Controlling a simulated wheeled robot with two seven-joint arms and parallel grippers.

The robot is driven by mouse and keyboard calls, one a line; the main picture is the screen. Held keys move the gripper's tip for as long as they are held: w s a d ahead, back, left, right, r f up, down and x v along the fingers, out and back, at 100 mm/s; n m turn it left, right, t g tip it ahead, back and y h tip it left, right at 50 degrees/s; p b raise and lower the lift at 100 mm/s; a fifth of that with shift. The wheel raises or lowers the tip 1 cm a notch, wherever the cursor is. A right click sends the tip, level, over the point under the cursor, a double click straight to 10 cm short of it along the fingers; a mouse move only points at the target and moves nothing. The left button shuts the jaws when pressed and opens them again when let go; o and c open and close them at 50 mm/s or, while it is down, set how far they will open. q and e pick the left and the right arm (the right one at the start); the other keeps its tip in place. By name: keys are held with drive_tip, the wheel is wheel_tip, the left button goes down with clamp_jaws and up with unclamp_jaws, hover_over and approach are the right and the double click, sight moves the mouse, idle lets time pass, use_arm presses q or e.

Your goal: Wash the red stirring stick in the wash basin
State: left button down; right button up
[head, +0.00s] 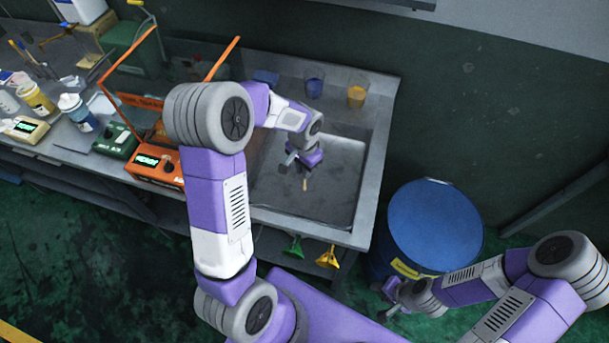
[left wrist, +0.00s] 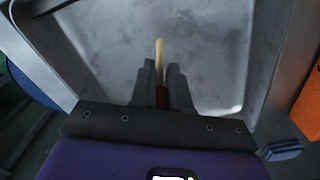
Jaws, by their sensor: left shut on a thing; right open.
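The red stirring stick (left wrist: 162,97) is between the fingers of my left gripper (left wrist: 163,75) in the left wrist view. Its pale end (left wrist: 159,48) sticks out past the fingertips. In the head view my left gripper (head: 303,168) is over the wash basin (head: 335,190), pointing down, and only the stick's pale end (head: 305,184) shows below it. The gripper is shut on the stick. The basin is a grey tub; I cannot tell whether the tip touches its floor. My right gripper (head: 392,297) is open and empty, low beside the blue drum.
A blue drum (head: 430,220) stands right of the basin. Blue and amber cups (head: 356,94) stand on the back ledge. An orange-framed case (head: 118,83) and an orange device (head: 155,166) stand left. Green and yellow funnels (head: 328,258) hang in front.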

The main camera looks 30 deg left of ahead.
use_arm(q)
drive_tip(key=shift+r+p, duration=4.55)
drive_tip(key=shift+r, duration=1.3)
wheel_tip(320, 180, up, 4)
drive_tip(key=p, duration=0.3)
